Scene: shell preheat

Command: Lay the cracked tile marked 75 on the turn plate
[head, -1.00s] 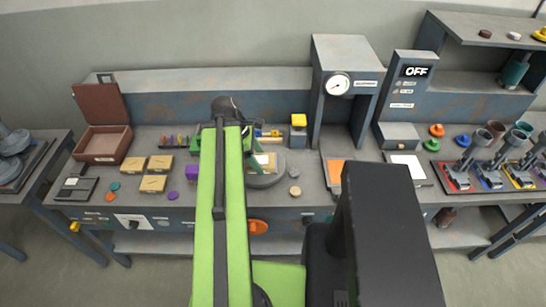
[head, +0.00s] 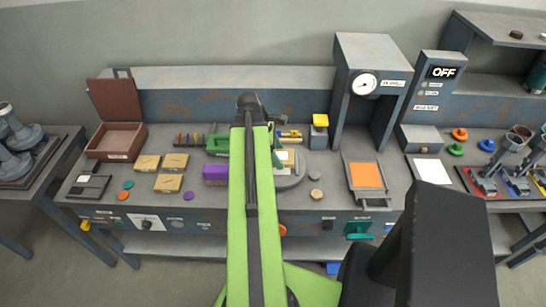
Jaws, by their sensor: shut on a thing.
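My green arm reaches over the bench in the head view. My gripper (head: 265,146) is at its far end, mostly hidden by the arm, and its fingertips cannot be seen. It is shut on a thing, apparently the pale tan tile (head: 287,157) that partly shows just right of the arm. That tile is over the round grey turn plate (head: 291,180); whether it touches the plate cannot be told. Its mark is not readable. Three other tan tiles lie on the left of the bench: a left one (head: 147,163), a right one (head: 174,163) and a front one (head: 168,183).
An open brown box (head: 116,140) stands back left. A purple block (head: 215,173) is left of the arm. A gauge press (head: 371,85) and an orange-faced tray (head: 366,175) are to the right. A yellow-topped post (head: 320,130) stands behind the plate.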

